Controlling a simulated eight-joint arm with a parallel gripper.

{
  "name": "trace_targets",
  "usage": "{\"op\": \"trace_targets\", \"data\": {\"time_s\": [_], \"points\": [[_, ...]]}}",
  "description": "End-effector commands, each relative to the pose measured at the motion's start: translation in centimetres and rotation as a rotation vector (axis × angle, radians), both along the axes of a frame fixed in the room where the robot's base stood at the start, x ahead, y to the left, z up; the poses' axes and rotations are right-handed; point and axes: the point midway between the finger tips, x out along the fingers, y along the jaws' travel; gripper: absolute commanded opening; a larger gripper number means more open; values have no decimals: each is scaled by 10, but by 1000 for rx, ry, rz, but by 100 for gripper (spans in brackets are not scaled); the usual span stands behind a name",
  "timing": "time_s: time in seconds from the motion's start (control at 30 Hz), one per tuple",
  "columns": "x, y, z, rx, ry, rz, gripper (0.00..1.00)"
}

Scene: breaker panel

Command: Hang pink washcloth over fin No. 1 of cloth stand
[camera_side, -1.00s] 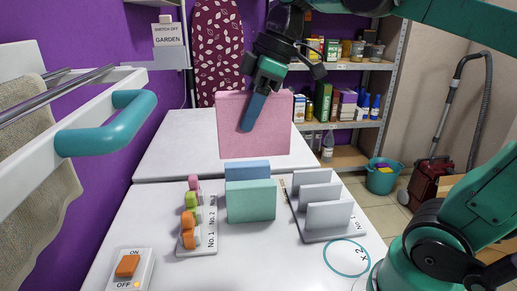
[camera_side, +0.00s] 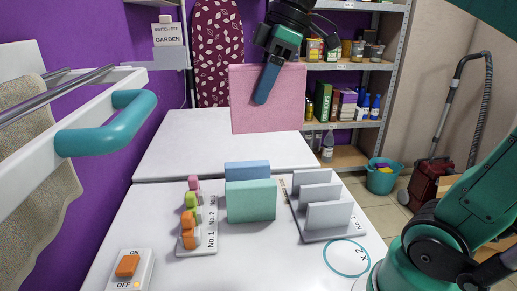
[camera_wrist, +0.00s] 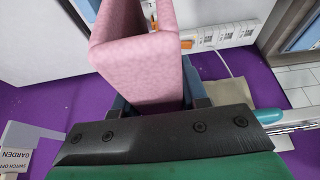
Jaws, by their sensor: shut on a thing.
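My gripper (camera_side: 268,82) is shut on the pink washcloth (camera_side: 285,108) and holds it upright in the air above the back table. In the wrist view the washcloth (camera_wrist: 145,50) shows as a folded, hollow shape between the fingers. The cloth stand (camera_side: 325,231) is on the front table at the right, with several upright grey fins, all bare. The nearest fin (camera_side: 330,215) is next to a label that is too small to read. My gripper is behind and to the left of the stand.
Green (camera_side: 252,201) and blue (camera_side: 247,170) folded cloths stand between the cloth stand and a numbered rack with coloured clips (camera_side: 190,220). An orange switch (camera_side: 128,266) is at front left. A towel rail (camera_side: 75,90) juts in at left.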

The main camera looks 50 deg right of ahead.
Motion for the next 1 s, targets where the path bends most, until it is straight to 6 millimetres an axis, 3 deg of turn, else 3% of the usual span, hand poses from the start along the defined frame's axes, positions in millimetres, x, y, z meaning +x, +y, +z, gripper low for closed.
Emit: {"op": "trace_targets", "data": {"time_s": [0.2, 0.4, 0.6, 1.0], "points": [[-34, -60, -31, -7, 12, -17, 0], [-71, -94, -57, 1, 7, -11, 0], [-91, -105, -69, 8, -5, -1, 0], [-93, -106, -71, 9, -7, 2, 0]]}}
